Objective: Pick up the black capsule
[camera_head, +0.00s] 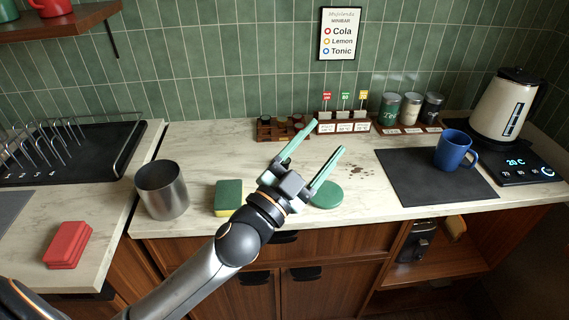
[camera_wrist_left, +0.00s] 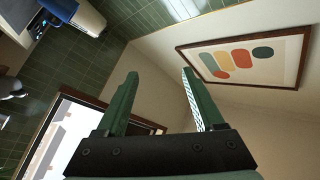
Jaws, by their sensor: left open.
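My left gripper (camera_head: 312,154) is open and empty above the counter in the head view, its two green fingers spread toward the back wall. It also shows in the left wrist view (camera_wrist_left: 160,88), with nothing between the fingers. A small wooden capsule rack (camera_head: 262,136) stands at the back of the counter, just behind and left of the fingers. It holds several small dark capsules (camera_head: 297,121); I cannot tell for sure which one is black. Part of the rack is behind a finger. My right gripper is not in view.
A green round disc (camera_head: 327,195) and a green-yellow sponge (camera_head: 228,197) lie near the gripper. A metal canister (camera_head: 161,190) stands left. Labelled boxes (camera_head: 344,126), tins (camera_head: 411,108), a blue mug (camera_head: 453,150) on a dark mat (camera_head: 415,183), and a kettle (camera_head: 506,105) stand right.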

